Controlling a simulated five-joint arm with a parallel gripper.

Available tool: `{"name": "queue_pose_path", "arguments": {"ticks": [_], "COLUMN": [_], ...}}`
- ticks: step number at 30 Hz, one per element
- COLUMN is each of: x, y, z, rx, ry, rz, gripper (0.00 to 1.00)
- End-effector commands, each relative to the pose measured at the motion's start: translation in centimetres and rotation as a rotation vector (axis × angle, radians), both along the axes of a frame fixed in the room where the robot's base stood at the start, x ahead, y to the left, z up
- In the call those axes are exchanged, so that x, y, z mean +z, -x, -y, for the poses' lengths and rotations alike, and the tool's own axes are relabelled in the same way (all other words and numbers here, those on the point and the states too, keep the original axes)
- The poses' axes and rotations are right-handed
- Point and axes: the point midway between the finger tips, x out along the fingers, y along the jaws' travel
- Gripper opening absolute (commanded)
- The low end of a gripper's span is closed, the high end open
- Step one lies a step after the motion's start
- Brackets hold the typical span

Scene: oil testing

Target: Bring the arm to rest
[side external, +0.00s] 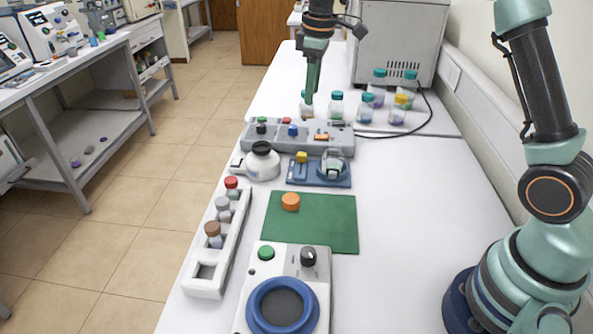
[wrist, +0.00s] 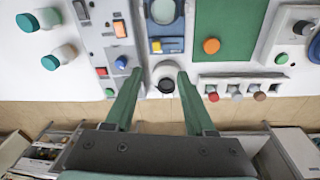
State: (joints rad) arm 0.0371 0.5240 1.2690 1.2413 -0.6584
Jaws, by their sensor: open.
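My gripper (side external: 309,98) hangs from the top of the side external view with its green fingers pointing down. They appear above the back of the grey control panel (side external: 325,141), near the bottles; the exact height is unclear. In the wrist view my gripper (wrist: 160,78) is open, its two fingers well apart. It holds nothing. A white round container with a black top (wrist: 165,84) shows between and beyond the fingertips; it also stands left of the blue fixture in the side external view (side external: 262,162).
Several capped bottles (side external: 366,110) stand before a grey machine (side external: 400,40). A blue fixture (side external: 310,181) holds a glass jar. A green mat (side external: 335,225) bears an orange cap (side external: 290,201). A white rack (side external: 205,275) holds three vials beside a blue-ringed device (side external: 255,325). The right tabletop is clear.

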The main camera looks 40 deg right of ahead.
Motion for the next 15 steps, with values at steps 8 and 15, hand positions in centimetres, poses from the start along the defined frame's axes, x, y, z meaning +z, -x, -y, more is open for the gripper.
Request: {"name": "queue_pose_path", "arguments": {"ticks": [8, 15], "x": [4.9, 6.5], "y": [6.3, 12.2], "z": [-0.8, -1.3], "rx": [-0.173, -0.320], "ry": [-0.027, -0.068], "rz": [0.115, 0.209], "gripper": [0.55, 0.55]}}
